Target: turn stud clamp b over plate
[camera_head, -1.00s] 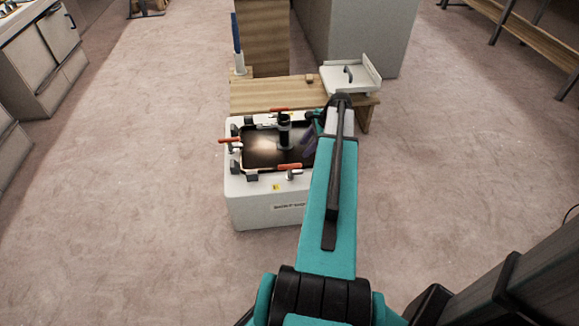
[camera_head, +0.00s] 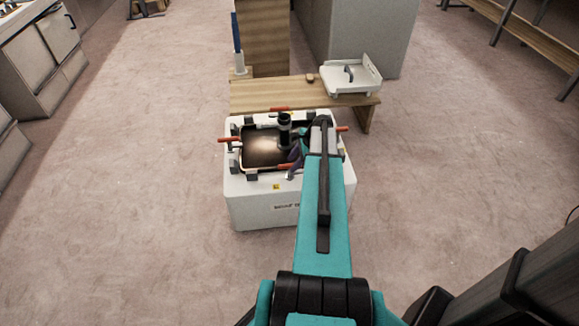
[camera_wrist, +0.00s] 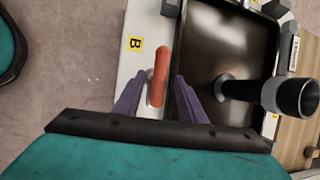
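The stud clamp by the yellow "B" label has a red handle (camera_wrist: 161,76). In the wrist view the handle lies on the white rim, roughly along the edge of the dark plate (camera_wrist: 228,45). In the head view this clamp (camera_head: 284,167) is on the front side of the box and partly hidden by my gripper (camera_head: 296,160). In the wrist view my gripper (camera_wrist: 158,100) is open, with one purple finger on each side of the handle. I cannot tell whether the fingers touch it. The plate (camera_head: 262,152) lies in the box opening.
The white box (camera_head: 250,205) has other red-handled clamps at its left (camera_head: 229,140), back (camera_head: 279,108) and right (camera_head: 342,128). A black upright tube (camera_head: 285,130) stands on the plate, close to my gripper. A wooden bench (camera_head: 270,92) with a white tray (camera_head: 350,78) stands behind.

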